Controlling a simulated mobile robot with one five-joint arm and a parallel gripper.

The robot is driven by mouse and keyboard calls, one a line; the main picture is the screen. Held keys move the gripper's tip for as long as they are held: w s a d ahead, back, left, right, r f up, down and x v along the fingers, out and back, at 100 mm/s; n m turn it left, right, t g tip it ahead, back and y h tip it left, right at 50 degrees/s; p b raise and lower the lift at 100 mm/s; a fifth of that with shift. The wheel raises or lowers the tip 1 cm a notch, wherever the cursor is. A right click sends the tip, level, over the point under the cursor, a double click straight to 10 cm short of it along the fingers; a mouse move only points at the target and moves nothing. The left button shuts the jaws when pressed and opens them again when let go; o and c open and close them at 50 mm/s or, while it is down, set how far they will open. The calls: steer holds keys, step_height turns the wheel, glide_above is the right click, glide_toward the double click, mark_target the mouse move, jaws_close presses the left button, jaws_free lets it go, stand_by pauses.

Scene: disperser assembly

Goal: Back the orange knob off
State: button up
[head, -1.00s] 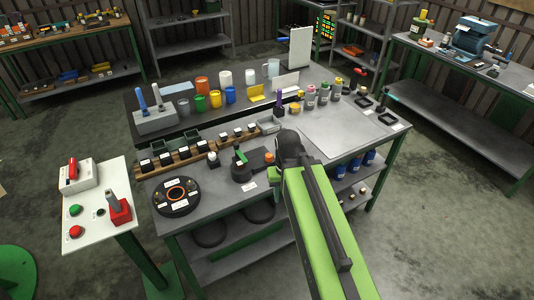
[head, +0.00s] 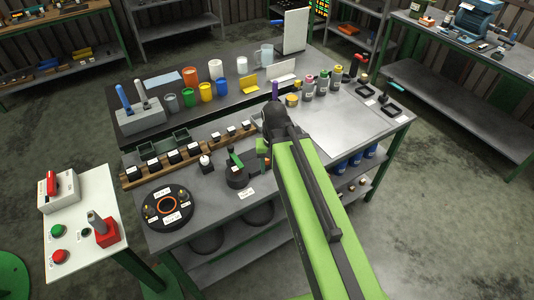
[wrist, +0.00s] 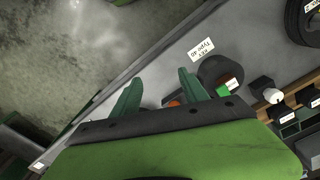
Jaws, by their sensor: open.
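The orange knob (wrist: 174,102) shows as a small patch in the wrist view, low between the two green fingers and close to the right one. The rest of it is hidden by my gripper. My gripper (wrist: 158,84) is open, its fingers spread apart above the bench. I cannot tell whether a finger touches the knob. Beside the knob is a black round fixture (wrist: 216,70) with a green part; it also shows in the head view (head: 236,178). In the head view my arm covers the knob.
A white label (head: 247,193) lies on the bench in front of the fixture. A black disc with an orange ring (head: 167,209) stands to the left. A wooden rack (head: 130,175) of black blocks runs behind. Bottles (head: 308,86) stand at the back right. The grey plate (head: 340,125) is clear.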

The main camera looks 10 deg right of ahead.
steer(key=w+r+m+p, duration=0.8)
steer(key=w+r+m, duration=0.15)
steer(key=w, duration=0.25)
steer(key=f+m+b, duration=0.1)
steer(key=f+b, duration=0.8)
steer(key=f+m+b, duration=0.1)
steer(key=f+b, duration=0.7)
steer(key=b, duration=0.1)
steer(key=shift+w+d+f, duration=0.2)
steer(key=shift+f, duration=0.2)
steer(key=shift+r, duration=0.15)
